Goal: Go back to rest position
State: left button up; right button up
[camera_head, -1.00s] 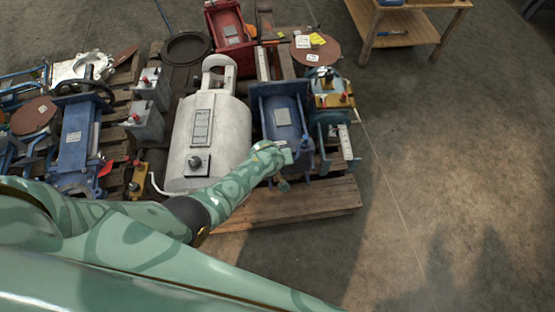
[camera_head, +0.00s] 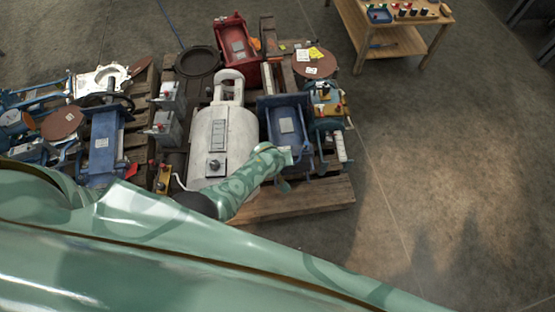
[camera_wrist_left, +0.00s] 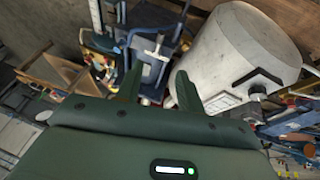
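My left arm comes in from the left in the head view, with my left gripper (camera_head: 283,168) at the near edge of a blue machine (camera_head: 287,126). In the left wrist view the two fingers of my left gripper (camera_wrist_left: 157,88) stand apart with nothing between them. The blue machine shows beyond the fingers there (camera_wrist_left: 150,68). I cannot tell whether the gripper touches it. My right gripper is not in view.
A white tank (camera_head: 225,128) lies beside the blue machine on a wooden pallet (camera_head: 300,202). A second pallet with blue machines (camera_head: 103,150) is at left. A red machine (camera_head: 236,42) and a wooden table (camera_head: 347,15) are farther back. The floor at right is clear.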

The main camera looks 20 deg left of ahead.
pick_arm(q)
jog(key=shift+s+r, duration=0.1)
jog(key=shift+s, duration=0.05)
dwell(0.5)
jog(key=s+a+f+m, duration=0.1)
jog(key=s+f+m, duration=0.35)
jog(key=s, duration=0.35)
jog(key=s+a+f+m, duration=0.2)
jog(key=s+f+m, duration=0.25)
jog(key=s, duration=0.35)
jog(key=s+a+f+g, duration=0.2)
jog(key=s+a, duration=0.1)
jog(key=s, duration=1.2)
jog(key=s+a+f+m+g, duration=0.1)
jog(key=s+a+f+g, duration=0.1)
jog(key=s, duration=1.3)
jog(key=shift+s+a+f+g, duration=0.15)
jog(key=shift+s+a+g, duration=0.25)
jog(key=shift+a, duration=0.3)
